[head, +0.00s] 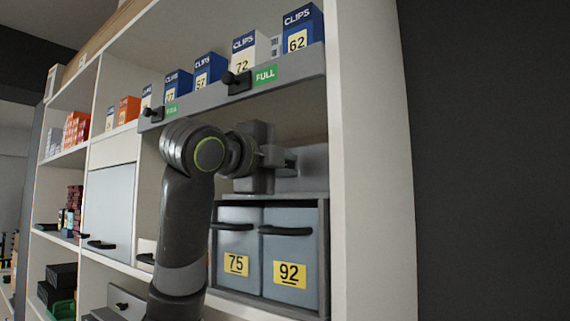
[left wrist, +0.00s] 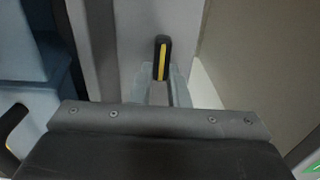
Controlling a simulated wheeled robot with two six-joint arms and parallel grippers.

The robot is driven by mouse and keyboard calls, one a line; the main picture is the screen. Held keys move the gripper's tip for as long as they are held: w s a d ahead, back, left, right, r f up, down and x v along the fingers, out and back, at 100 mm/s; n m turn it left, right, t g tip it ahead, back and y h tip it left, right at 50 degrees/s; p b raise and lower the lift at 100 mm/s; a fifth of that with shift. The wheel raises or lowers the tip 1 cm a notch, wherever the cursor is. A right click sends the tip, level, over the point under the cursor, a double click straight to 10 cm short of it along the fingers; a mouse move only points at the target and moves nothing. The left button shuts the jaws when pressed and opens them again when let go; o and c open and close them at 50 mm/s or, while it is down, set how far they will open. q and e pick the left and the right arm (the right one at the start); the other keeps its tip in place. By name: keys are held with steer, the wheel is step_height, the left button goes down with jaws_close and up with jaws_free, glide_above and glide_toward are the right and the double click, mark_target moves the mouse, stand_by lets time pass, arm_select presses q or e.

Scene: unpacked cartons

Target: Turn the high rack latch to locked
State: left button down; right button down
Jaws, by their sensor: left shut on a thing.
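My left gripper (head: 280,158) is in front of the shelf bay above the two grey bins, below the top rail. It is shut on a part that it mostly hides in the head view. In the left wrist view the fingers (left wrist: 160,93) reach a narrow black lever with a yellow stripe (left wrist: 161,56), which looks like the latch handle. It stands against a grey panel (left wrist: 184,32). I cannot read any locked or unlocked marking. My right gripper is not in view.
Grey bins labelled 75 (head: 236,263) and 92 (head: 290,272) sit just below the gripper. A grey rail with a black knob (head: 237,82) and a green FULL label (head: 265,74) runs above, holding CLIPS boxes (head: 297,30). A white upright (head: 375,170) stands close on the right.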

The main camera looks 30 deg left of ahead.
arm_select(q)
steer(key=shift+f, duration=0.1)
steer(key=c, duration=1.4)
jaws_free()
steer(key=shift+s, duration=0.1)
steer(key=shift+s+b, duration=0.3)
steer(key=s+a, duration=0.1)
steer(key=s, duration=1.5)
steer(key=shift+s, duration=0.3)
steer(key=shift+w+a, duration=0.1)
steer(key=shift+a, duration=0.05)
